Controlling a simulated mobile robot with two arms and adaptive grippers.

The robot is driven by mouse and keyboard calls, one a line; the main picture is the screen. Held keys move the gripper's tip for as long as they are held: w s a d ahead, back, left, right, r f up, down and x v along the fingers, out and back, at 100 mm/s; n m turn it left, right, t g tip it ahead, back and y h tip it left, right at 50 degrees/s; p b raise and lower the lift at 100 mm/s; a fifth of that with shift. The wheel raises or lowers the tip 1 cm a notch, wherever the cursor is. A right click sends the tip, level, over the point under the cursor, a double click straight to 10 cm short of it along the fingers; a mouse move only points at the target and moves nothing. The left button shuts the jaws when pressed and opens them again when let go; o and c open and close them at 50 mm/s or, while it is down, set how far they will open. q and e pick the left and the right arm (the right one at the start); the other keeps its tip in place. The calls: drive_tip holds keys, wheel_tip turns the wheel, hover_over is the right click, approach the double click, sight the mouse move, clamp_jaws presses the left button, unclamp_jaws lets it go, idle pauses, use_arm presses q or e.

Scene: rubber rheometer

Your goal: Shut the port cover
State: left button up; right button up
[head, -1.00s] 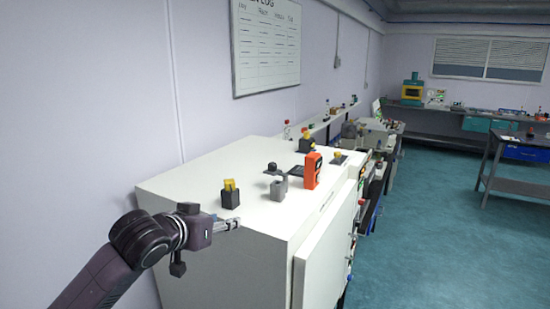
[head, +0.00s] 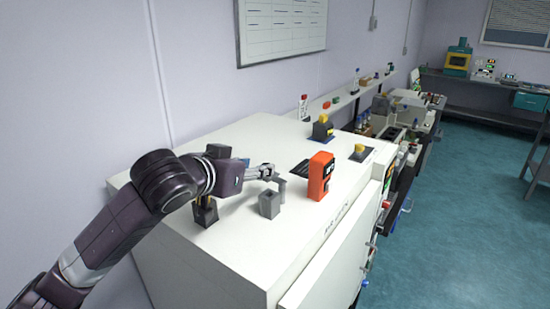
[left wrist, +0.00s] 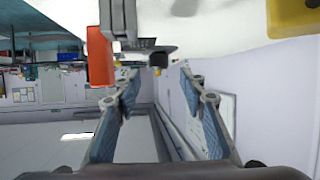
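The grey port (head: 269,204) stands on the white machine top, just left of an orange handheld unit. A grey bar-like piece beside it (head: 282,187) looks like part of its raised cover, mostly hidden by my left gripper (head: 266,172). In the left wrist view, the port (left wrist: 118,18) is at the top and a dark knob (left wrist: 158,59) shows beyond it, between the fingers. My left gripper (left wrist: 158,85) is open, with its fingers apart and nothing held. I cannot tell whether it touches the cover. My right gripper is out of view.
The orange unit (head: 320,176) stands close to the right of the port. A black block with a yellow top (head: 205,211) is under my left arm. Another block (head: 322,128) stands behind, and a yellow button (head: 359,150) is at the right. The front part of the machine top is clear.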

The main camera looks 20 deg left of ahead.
use_arm(q)
drive_tip(key=p+x, duration=0.2)
drive_tip(key=x, duration=0.4)
drive_tip(key=shift+p, duration=0.35)
drive_tip(key=shift+w+f, duration=0.15)
drive_tip(key=shift+w, duration=0.05)
drive_tip(key=shift+s, duration=0.15)
drive_tip(key=c, duration=0.6)
clamp_jaws()
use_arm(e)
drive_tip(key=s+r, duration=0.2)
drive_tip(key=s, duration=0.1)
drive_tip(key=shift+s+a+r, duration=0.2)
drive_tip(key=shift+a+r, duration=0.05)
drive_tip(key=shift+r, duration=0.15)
